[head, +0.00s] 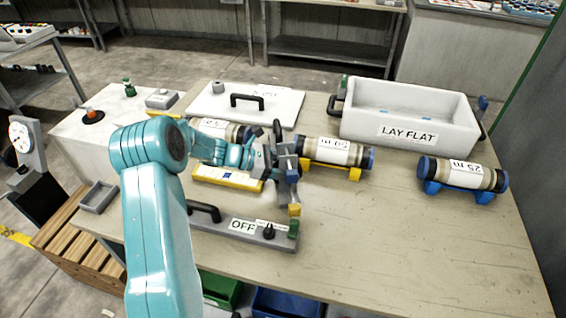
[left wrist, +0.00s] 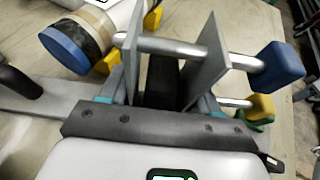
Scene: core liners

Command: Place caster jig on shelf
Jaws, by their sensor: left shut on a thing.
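My left gripper (head: 268,160) is shut on what looks like the caster jig (head: 294,176), a grey-plated piece with metal rods and blue and yellow end caps. It is held over the middle of the table. In the left wrist view, the gripper (left wrist: 172,85) has a dark block between two grey plates; the jig's rods cross them and end in a blue cap (left wrist: 278,68). The plates and fingers are hard to tell apart. A grey bench with a low shelf (head: 325,50) stands at the back; I cannot tell whether it is the task's shelf. My right gripper is out of view.
Labelled core liners (head: 338,152) rest on yellow and blue cradles. A white LAY FLAT tray (head: 408,132) stands at the back right. A grey OFF panel (head: 240,226) with a black handle lies at the front edge. The table's right front (head: 430,245) is clear.

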